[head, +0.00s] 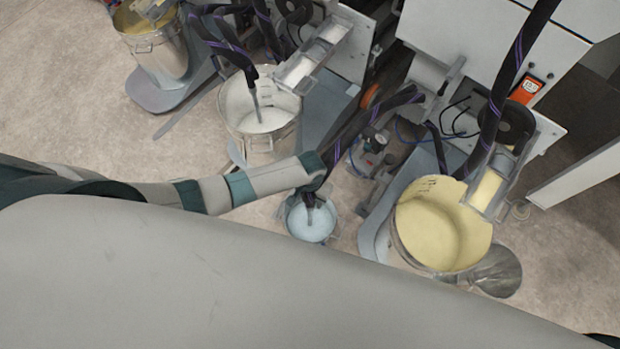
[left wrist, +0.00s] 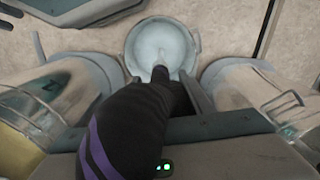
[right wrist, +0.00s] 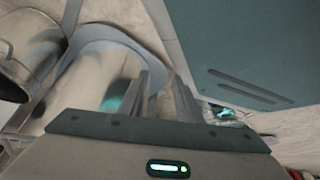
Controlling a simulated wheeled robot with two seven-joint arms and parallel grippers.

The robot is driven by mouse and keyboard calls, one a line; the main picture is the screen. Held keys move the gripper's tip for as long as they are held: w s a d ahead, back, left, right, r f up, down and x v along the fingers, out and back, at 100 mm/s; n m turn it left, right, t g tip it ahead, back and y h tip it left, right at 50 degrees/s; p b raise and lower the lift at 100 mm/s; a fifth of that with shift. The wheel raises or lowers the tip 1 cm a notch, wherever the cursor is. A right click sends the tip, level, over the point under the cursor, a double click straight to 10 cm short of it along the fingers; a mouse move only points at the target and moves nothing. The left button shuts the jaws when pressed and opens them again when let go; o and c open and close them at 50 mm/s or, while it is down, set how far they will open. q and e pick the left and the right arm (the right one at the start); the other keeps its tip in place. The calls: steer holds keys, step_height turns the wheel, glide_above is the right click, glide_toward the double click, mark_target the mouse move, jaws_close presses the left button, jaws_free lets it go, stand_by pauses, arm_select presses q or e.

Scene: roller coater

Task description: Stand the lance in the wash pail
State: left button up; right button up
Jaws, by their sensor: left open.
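The wash pail (head: 312,238) is a small metal pail of pale blue liquid on the floor, at the centre of the head view. It also shows at the top of the left wrist view (left wrist: 131,52). The lance (head: 310,200) hangs from a black hose with purple stripes, its end pointing down inside the pail's mouth. Whether it touches the bottom cannot be told. My left gripper (left wrist: 165,92) is open above the pail, one finger on each side of the hose, apart from it. My right gripper (right wrist: 163,92) is open and empty, outside the head view.
A large pail of yellow coating (head: 401,246) stands right of the wash pail, and a pail of white coating (head: 262,148) behind it to the left. Another yellow pail (head: 165,58) is at far left. Coater machines and hoses crowd the back. Bare floor lies at left.

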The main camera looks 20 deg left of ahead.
arm_select(q)
step_height(320, 180, up, 6)
steer(key=shift+r+p, duration=0.25)
steer(key=shift+p, duration=0.2)
step_height(320, 180, up, 11)
arm_select(e)
steer(key=shift+s+d+r+g, duration=0.15)
steer(key=shift+s+d, duration=0.1)
steer(key=shift+s, duration=0.3)
steer(key=shift+s+d+f+g, duration=0.1)
steer(key=shift+s+d+g, duration=0.1)
steer(key=shift+s, duration=0.3)
